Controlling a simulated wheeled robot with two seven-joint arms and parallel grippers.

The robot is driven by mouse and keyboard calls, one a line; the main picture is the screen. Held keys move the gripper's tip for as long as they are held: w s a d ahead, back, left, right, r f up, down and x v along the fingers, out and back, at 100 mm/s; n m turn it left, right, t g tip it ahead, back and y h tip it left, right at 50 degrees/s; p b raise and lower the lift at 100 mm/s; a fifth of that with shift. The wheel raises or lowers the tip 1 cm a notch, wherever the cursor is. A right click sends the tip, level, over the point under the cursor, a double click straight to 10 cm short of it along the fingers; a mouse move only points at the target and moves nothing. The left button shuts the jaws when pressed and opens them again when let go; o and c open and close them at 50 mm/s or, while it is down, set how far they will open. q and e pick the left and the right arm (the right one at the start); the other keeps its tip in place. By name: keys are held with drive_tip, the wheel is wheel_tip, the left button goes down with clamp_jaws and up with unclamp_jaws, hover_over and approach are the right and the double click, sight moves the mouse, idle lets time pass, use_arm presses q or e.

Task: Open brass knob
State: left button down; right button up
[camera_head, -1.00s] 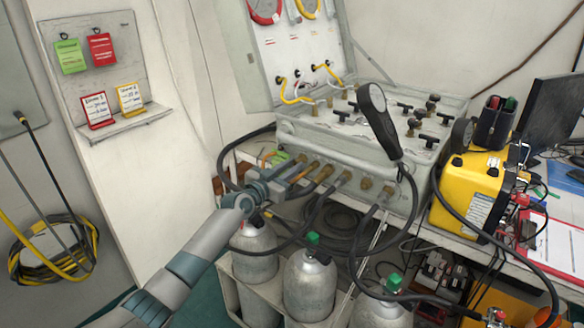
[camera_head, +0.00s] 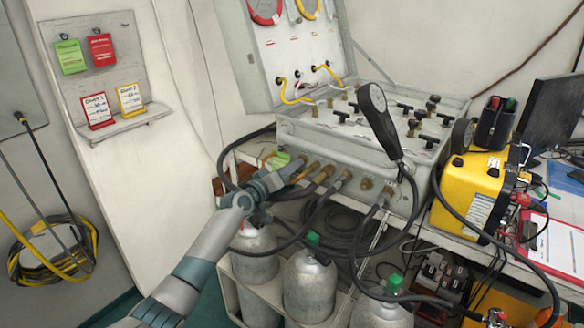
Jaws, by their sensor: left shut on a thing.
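The grey air panel case (camera_head: 350,150) stands open on the bench, with a row of brass fittings (camera_head: 322,174) along its front face. My left gripper (camera_head: 286,176) is at the left end of this row. It is shut on a brass knob, which is mostly hidden by the fingers. How far the knob is turned cannot be made out. My right gripper is not in view.
Black hoses hang from the front fittings over grey cylinders (camera_head: 310,285) below. A yellow unit (camera_head: 472,190) stands to the right. Tags hang on the left wall board (camera_head: 95,60).

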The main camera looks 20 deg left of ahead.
use_arm(q)
drive_tip(key=n+p, duration=0.1)
drive_tip(key=n, duration=0.6)
drive_tip(key=shift+n, duration=0.3)
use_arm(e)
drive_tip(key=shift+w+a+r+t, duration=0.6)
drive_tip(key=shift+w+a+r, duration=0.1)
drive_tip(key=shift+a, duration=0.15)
use_arm(q)
drive_tip(key=shift+f, duration=0.1)
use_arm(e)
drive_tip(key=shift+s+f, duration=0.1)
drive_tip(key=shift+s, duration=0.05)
use_arm(q)
drive_tip(key=c, duration=1.9)
unclamp_jaws()
drive_tip(key=shift+o, duration=0.2)
drive_tip(key=shift+s+a+p, duration=0.1)
drive_tip(key=shift+p, duration=0.2)
